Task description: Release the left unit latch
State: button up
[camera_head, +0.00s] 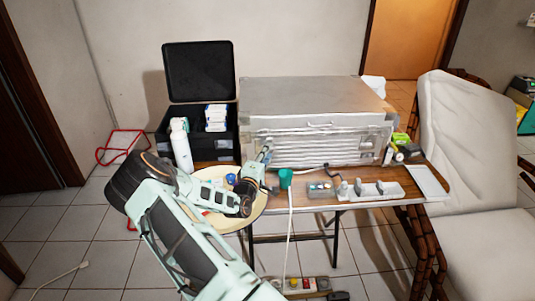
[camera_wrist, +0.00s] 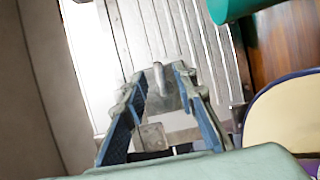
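The dental unit is a silver metal case (camera_head: 320,97) on the table, with a ribbed front that also shows in the wrist view (camera_wrist: 135,30). My gripper (camera_head: 265,154) is at the lower left of its front. In the wrist view my gripper (camera_wrist: 160,80) has its two fingers apart, one on each side of a small metal latch (camera_wrist: 158,78) on the case. I cannot tell whether either finger touches it. In the head view the left latch is too small and too close to my gripper to make out.
A black open box (camera_head: 200,75) and a white bottle (camera_head: 181,145) stand left of the case. A green cup (camera_head: 286,178) is close beside my gripper, with a tray of handpieces (camera_head: 370,190) to its right. A round cream tray (camera_head: 243,215) lies below my arm.

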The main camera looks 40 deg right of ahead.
jog(key=shift+w+d, duration=0.1)
jog(key=shift+d, duration=0.05)
jog(key=shift+c, duration=0.3)
grip_shut()
jog(key=shift+m, duration=0.3)
jog(key=m+y+b, duration=0.2)
jog(key=m+b, duration=0.2)
jog(key=m+y+b, duration=0.3)
jog(key=m+b, duration=0.1)
jog(key=f+m+t+y+b, duration=0.1)
jog(key=m+y+b, duration=0.1)
jog(key=m+b, duration=0.2)
jog(key=shift+w+a+f+m+b, duration=0.1)
jog(key=shift+w+a+m+b, duration=0.15)
jog(key=shift+a+m+b, duration=0.2)
jog(key=shift+y, duration=0.3)
dwell(0.4)
